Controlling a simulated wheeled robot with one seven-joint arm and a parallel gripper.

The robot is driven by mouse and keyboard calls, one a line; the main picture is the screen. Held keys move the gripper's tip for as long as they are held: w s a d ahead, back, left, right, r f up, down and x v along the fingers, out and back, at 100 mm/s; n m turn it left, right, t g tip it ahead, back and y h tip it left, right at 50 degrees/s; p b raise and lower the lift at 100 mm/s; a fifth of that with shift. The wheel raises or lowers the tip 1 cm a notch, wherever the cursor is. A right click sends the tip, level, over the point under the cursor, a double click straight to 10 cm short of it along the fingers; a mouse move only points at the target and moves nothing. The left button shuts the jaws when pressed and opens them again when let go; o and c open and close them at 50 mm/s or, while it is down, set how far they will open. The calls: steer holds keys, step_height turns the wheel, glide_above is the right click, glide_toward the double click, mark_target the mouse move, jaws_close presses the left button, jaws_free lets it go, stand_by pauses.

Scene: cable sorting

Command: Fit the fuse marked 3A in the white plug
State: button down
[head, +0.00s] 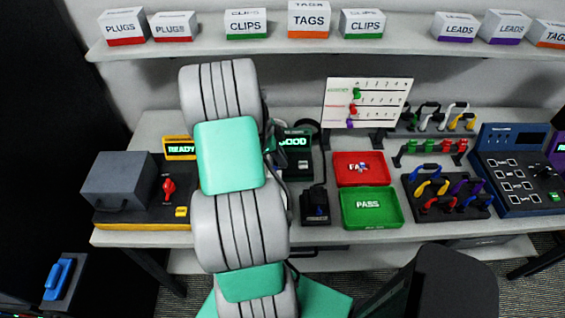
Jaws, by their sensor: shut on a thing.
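I cannot make out the white plug or the fuse marked 3A in the head view. My grey and green arm rises through the left middle of the picture and covers part of the bench. My gripper is hidden behind the arm links, so its fingers and anything between them do not show.
On the bench stand a grey box unit (118,180) with a red knob, a display reading GOOD (297,142), a red FAIL tray (376,178), a green PASS tray (352,222), a cable rack (412,210) and a blue panel (500,195). PLUGS boxes (122,28) sit on the shelf.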

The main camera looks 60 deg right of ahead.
step_height(320, 180, up, 13)
stand_by(0.6)
